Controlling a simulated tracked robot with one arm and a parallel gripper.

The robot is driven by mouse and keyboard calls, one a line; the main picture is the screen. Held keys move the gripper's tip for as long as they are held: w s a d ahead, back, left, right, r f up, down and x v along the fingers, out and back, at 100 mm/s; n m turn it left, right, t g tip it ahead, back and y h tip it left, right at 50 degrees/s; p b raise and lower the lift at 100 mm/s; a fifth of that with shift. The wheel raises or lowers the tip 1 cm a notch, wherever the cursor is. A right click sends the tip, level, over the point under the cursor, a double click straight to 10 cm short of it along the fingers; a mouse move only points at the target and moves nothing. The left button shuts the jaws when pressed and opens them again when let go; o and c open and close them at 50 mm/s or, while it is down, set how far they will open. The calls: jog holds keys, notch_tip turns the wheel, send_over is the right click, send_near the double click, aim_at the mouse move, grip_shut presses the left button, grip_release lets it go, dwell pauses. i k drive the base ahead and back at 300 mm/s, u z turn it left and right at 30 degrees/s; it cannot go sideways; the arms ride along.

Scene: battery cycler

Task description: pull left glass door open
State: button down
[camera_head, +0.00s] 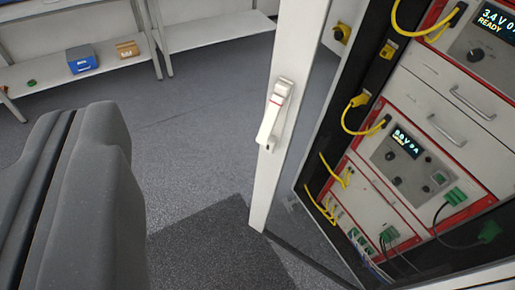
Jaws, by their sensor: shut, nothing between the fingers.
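The left glass door shows its white frame (300,60) running from the top down to the floor near the middle. A white handle with a red band (273,115) sits on this frame. The door appears to stand out at an angle from the cabinet (455,272), with the rack visible to its right; I cannot tell the exact angle. My gripper (72,125) is the dark grey pair of fingers at the left. It is shut and empty, apart from the handle and to its left.
The rack holds instrument modules (405,155) with red-edged panels, displays and yellow cables (350,115). White shelving (45,75) at the back left holds a blue box (82,62) and an orange-brown box (127,50). Grey floor (195,120) is clear between the gripper and door.

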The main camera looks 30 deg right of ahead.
aim_at(301, 24)
jog(key=u, duration=0.25)
jog(key=i, duration=1.75)
jog(key=z, duration=0.65)
